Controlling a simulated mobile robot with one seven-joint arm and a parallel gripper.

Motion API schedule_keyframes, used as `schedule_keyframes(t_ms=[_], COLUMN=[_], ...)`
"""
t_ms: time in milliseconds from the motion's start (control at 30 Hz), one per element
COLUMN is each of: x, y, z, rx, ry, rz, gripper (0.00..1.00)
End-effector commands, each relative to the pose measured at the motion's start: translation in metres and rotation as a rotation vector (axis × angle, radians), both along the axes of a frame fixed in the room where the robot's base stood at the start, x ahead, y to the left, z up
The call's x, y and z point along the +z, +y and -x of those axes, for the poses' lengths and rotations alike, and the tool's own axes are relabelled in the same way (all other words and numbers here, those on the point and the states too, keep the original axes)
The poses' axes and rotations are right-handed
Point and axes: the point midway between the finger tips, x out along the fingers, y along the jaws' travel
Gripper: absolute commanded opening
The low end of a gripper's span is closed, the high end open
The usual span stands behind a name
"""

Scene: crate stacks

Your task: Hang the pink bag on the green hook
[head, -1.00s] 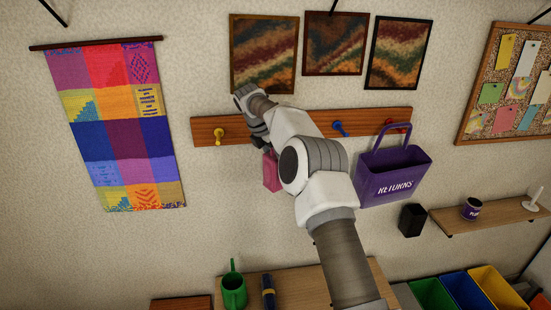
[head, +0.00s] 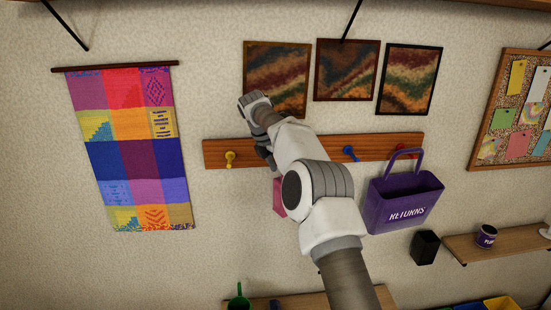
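The pink bag (head: 279,197) hangs below my gripper, against the wall side, and is mostly hidden behind my arm. My gripper (head: 264,155) is in front of the wooden hook rail (head: 214,154), just right of the yellow hook (head: 230,158). Its fingers are small and partly hidden, so I cannot see whether they are closed on the bag's handle. The green hook is not visible; my arm covers the part of the rail between the yellow hook and the blue hook (head: 350,153).
A purple bag (head: 402,200) marked "RETURNS" hangs at the rail's right end, by the red hook. Three framed pictures (head: 346,70) hang above the rail. A woven hanging (head: 128,150) is at left.

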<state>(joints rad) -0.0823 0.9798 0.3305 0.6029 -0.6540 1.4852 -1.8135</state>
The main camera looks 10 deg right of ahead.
Motion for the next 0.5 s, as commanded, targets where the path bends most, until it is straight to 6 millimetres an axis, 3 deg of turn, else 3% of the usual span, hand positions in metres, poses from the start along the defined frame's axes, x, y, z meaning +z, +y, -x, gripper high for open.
schedule_keyframes(t_ms=[33,200,500], x=[0.014,0.043,0.060], y=[0.005,0.016,0.022], z=[0.002,0.008,0.012], rx=[0.001,0.001,0.000], ry=[-0.005,-0.004,-0.001], rz=[0.000,-0.001,0.001], gripper=[1.00,1.00,1.00])
